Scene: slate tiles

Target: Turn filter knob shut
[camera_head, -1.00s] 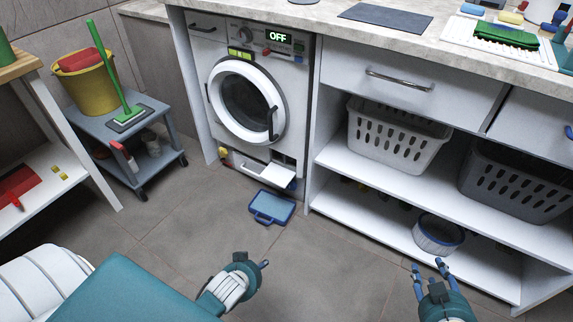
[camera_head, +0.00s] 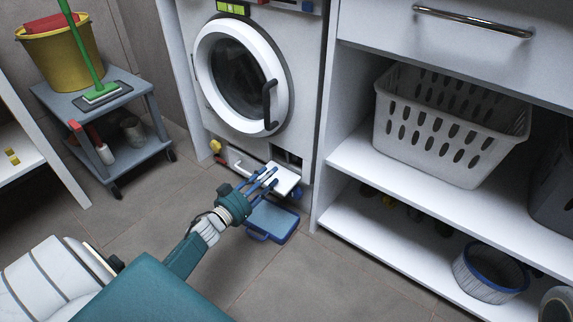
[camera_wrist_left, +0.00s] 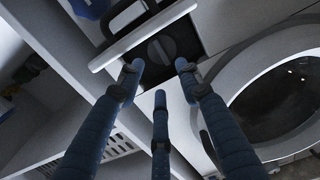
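The washing machine (camera_head: 307,75) has a small dark opening low on its front, with a white flap (camera_head: 285,178) folded down before it. The filter knob (camera_wrist_left: 161,49) shows in the left wrist view as a dark round knob with a ridge, inside the opening. In the head view I cannot make it out. My left gripper (camera_head: 265,180) is at the flap, its fingers spread. In the wrist view its three blue fingers (camera_wrist_left: 161,85) are apart and empty, pointing toward the knob without visibly gripping it. My right gripper is not in view.
A blue tray (camera_head: 272,222) lies on the floor below the flap. The round washer door (camera_head: 243,78) is shut above. A shelf unit (camera_head: 345,160) with a white basket (camera_head: 450,120) and a bowl (camera_head: 490,275) stands right. A grey cart (camera_head: 95,105) stands left.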

